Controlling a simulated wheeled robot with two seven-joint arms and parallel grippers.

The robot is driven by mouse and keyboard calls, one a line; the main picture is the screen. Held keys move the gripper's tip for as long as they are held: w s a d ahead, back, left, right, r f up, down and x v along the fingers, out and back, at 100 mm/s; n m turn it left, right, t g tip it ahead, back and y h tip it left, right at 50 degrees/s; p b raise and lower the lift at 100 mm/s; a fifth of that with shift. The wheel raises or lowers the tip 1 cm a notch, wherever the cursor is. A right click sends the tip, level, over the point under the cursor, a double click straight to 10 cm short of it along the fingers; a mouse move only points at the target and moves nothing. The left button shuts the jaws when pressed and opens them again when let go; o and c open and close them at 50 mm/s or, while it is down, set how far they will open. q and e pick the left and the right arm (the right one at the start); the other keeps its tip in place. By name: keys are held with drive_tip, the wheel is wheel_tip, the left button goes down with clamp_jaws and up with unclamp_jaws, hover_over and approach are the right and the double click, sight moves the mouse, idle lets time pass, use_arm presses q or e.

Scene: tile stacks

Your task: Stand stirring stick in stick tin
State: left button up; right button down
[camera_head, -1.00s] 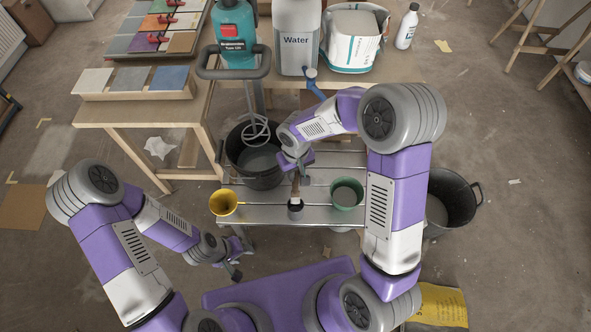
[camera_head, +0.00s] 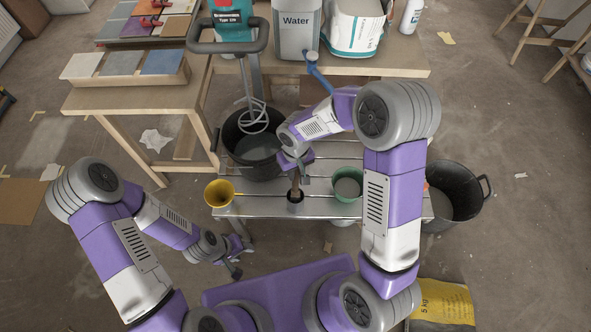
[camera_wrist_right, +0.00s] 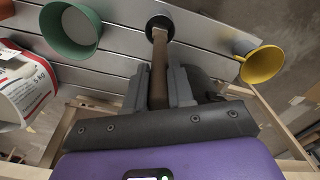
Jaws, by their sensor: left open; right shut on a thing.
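The brown stirring stick (camera_wrist_right: 158,72) is between the fingers of my right gripper (camera_wrist_right: 168,88), which is shut on it. In the right wrist view the stick's far end meets the mouth of the small dark stick tin (camera_wrist_right: 159,24). In the head view the stick (camera_head: 295,184) stands about upright over the tin (camera_head: 295,199) on the slatted bench; its lower end is hidden there, and I cannot tell how deep it reaches. My right gripper (camera_head: 297,167) is just above the tin. My left gripper (camera_head: 238,262) is open and empty, low beside the bench's front left corner.
The grey slatted bench (camera_head: 270,206) also bears a yellow cup (camera_head: 219,193) on the left and a green cup (camera_head: 347,184) on the right. A black bucket with a mixer (camera_head: 252,148) stands behind. Another black bucket (camera_head: 455,195) is on the floor at right.

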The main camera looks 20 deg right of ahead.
drive_tip(key=c, duration=0.9)
unclamp_jaws()
wheel_tip(320, 180, up, 8)
drive_tip(key=shift+f+p, duration=0.25)
drive_tip(key=shift+p, duration=0.95)
